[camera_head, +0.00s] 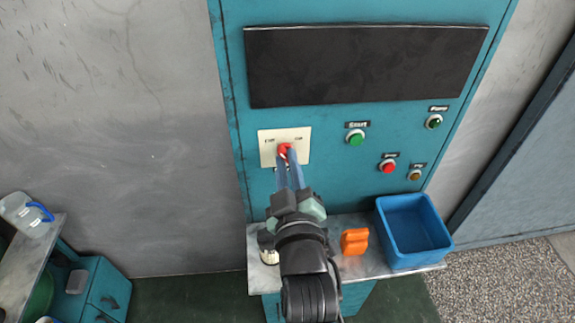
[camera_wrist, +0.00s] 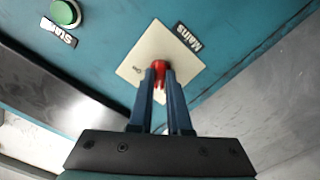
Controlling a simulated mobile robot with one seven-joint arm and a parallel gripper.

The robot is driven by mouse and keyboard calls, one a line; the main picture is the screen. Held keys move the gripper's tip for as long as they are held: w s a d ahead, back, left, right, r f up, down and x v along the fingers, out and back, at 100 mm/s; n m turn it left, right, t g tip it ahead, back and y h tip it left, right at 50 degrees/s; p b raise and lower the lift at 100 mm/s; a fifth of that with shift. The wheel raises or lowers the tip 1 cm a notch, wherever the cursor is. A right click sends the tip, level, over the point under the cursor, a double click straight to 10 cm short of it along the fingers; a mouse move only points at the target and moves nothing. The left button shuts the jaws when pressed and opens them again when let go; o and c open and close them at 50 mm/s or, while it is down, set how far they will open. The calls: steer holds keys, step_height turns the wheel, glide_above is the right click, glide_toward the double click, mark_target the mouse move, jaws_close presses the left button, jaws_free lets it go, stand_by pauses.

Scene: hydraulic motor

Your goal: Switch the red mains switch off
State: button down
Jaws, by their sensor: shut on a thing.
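The red mains switch (camera_head: 284,149) sits in the middle of a cream plate (camera_head: 302,134) on the teal cabinet front. The plate has small markings at its upper left and upper right, too small to read surely. My gripper (camera_head: 286,155) reaches up to the switch, and its blue fingers are closed around the red handle. In the wrist view the red switch (camera_wrist: 159,67) shows between the two fingertips, beside a "Mains" label (camera_wrist: 188,38). The fingers hide part of the handle, so I cannot tell exactly which way it points.
To the right are a green Start button (camera_head: 355,137), a red button (camera_head: 388,166) and other small controls. A black panel (camera_head: 365,65) is above. On the ledge below are an orange object (camera_head: 354,241) and a blue bin (camera_head: 412,230). A bench (camera_head: 30,262) stands far left.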

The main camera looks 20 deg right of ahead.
steer(key=shift+n, duration=0.9)
steer(key=c, duration=0.9)
jaws_free()
steer(key=shift+o, duration=0.2)
steer(key=shift+s+a+f, duration=0.1)
steer(key=shift+s, duration=0.2)
steer(key=b+v, duration=0.3)
steer(key=v, duration=0.9)
steer(key=shift+s+r+b, duration=0.2)
steer(key=shift+b, duration=0.2)
